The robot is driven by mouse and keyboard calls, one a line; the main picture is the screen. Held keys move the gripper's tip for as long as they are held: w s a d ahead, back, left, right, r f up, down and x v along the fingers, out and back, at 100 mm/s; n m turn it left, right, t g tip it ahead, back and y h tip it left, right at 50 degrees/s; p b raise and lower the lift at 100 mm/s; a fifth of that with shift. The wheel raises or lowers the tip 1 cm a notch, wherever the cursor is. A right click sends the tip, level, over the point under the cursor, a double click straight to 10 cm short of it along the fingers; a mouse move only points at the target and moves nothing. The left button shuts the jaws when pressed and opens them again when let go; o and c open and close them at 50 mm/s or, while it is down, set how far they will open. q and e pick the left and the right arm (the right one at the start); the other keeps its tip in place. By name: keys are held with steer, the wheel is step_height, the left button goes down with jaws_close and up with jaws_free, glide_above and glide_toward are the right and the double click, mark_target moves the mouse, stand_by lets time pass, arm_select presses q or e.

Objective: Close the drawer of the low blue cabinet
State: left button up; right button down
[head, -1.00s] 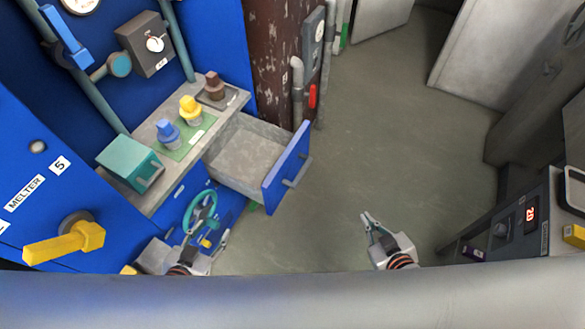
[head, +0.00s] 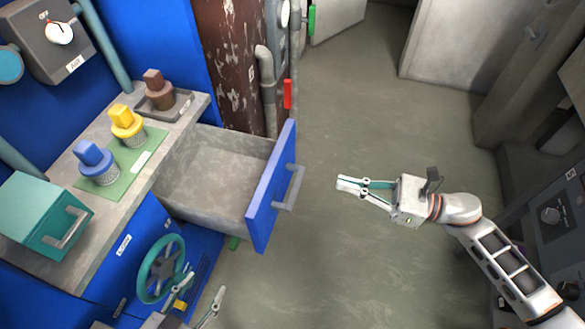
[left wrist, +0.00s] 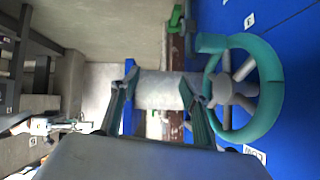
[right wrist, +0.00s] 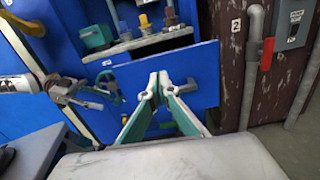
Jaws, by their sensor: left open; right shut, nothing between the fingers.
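The low blue cabinet (head: 125,240) stands at the left in the head view, with a grey top. Its drawer (head: 205,180) is pulled out and looks empty, with a blue front (head: 270,190) and a grey handle (head: 291,187). My right gripper (head: 345,184) is shut and empty, to the right of the handle and apart from it. In the right wrist view the drawer front (right wrist: 195,68) fills the space beyond the fingertips. My left gripper (head: 203,292) is open and empty, low by the cabinet's green handwheel (head: 161,268), which also shows in the left wrist view (left wrist: 262,90).
On the cabinet top stand a teal box (head: 45,215) and blue (head: 95,160), yellow (head: 127,122) and brown (head: 155,88) plugs. A rusty brown panel with a red lever (head: 288,93) is behind the drawer. The floor right of the drawer is clear.

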glide_toward(276, 168)
steer(key=shift+n, duration=0.3)
steer(key=p+x, duration=0.1)
steer(key=x, duration=0.4)
steer(key=shift+w, duration=0.15)
steer(key=shift+x, duration=0.85)
arm_select(q)
steer(key=shift+a+r, duration=0.1)
arm_select(e)
steer(key=shift+f, duration=0.1)
steer(key=shift+a, duration=0.15)
